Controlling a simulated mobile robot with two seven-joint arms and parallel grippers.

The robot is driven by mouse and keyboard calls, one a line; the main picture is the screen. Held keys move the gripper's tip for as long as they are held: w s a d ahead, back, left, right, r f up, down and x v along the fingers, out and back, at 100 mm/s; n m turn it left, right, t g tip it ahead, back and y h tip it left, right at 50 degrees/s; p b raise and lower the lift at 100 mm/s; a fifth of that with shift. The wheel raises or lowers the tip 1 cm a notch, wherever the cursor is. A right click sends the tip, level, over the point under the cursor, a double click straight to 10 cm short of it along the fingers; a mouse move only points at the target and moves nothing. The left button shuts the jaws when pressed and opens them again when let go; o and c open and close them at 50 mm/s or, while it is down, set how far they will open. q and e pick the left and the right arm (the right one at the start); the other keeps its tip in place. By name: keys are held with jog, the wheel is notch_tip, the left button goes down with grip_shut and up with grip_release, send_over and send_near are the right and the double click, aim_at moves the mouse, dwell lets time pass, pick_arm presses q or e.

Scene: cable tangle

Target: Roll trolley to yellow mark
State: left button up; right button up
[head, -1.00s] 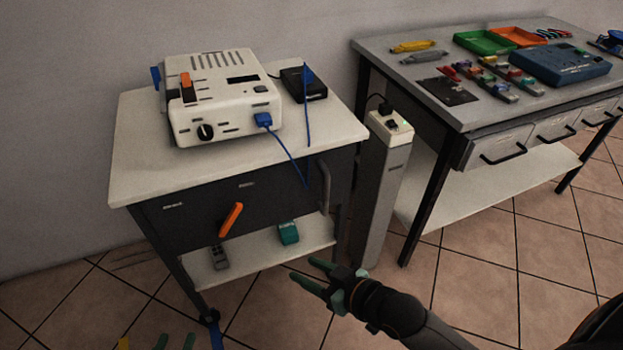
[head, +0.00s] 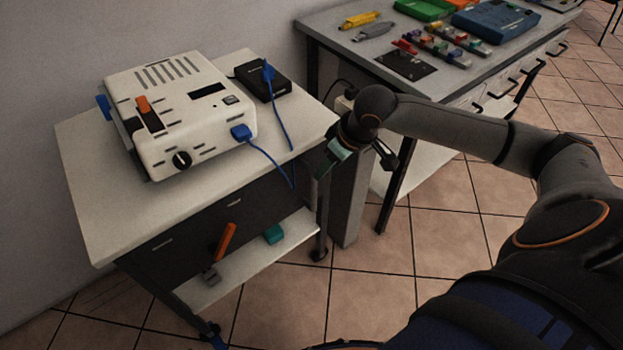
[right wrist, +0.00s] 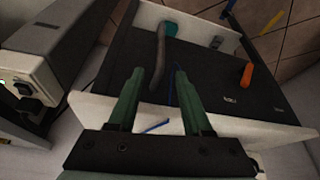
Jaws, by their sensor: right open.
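The trolley (head: 90,200) has a pale top and dark sides and stands against the wall. Its grey handle (right wrist: 158,55) shows in the right wrist view, just beyond my fingertips. My right gripper (head: 333,162) is open at the trolley's right end; in the right wrist view (right wrist: 158,85) its green fingers point at the handle, with nothing clearly between them. An orange lever (head: 224,240) stands tilted at the trolley's front. A yellow strip on the floor (right wrist: 272,21) shows in the right wrist view. My left gripper is out of view.
A white device (head: 180,110) and black box (head: 263,80) sit on the trolley, with a blue cable (head: 270,160) hanging over its edge. A grey pillar (head: 346,210) and a workbench (head: 340,45) stand to the right. Tiled floor in front is clear.

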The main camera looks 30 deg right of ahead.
jog(key=b+x, duration=0.2)
jog(key=x, duration=0.8)
jog(key=shift+w+a+f+b, duration=0.1)
jog(key=shift+w+b, duration=0.05)
jog(key=shift+b, duration=0.2)
grip_shut()
dwell(0.8)
